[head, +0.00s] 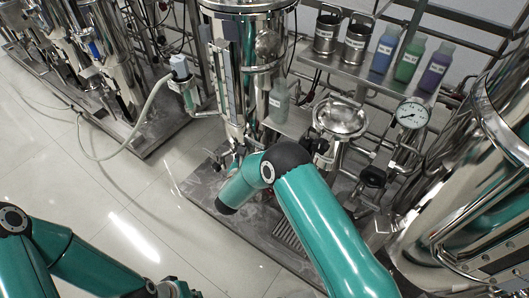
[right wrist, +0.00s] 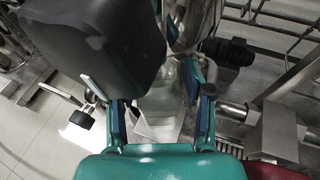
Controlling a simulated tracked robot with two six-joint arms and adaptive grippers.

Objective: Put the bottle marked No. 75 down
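A pale, translucent bottle (head: 280,98) with a white label stands upright on a small steel shelf (head: 296,127) beside the tall vessel; I cannot read its number. In the right wrist view a pale bottle (right wrist: 166,98) shows between the blue-padded fingers of my right gripper (right wrist: 155,95). The fingers are spread, with a gap on the left side of the bottle. In the head view my right arm's elbow hides most of this gripper. My left gripper (head: 172,289) is barely in view at the bottom edge, and its fingers cannot be made out.
An upper shelf (head: 345,75) holds two steel canisters (head: 340,36) and blue, green (head: 409,60) and purple bottles. A round-lidded steel pot (head: 340,118), a dial gauge (head: 411,114) and pipes crowd the right. A big steel vessel (head: 465,160) stands far right. The tiled floor at left is open.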

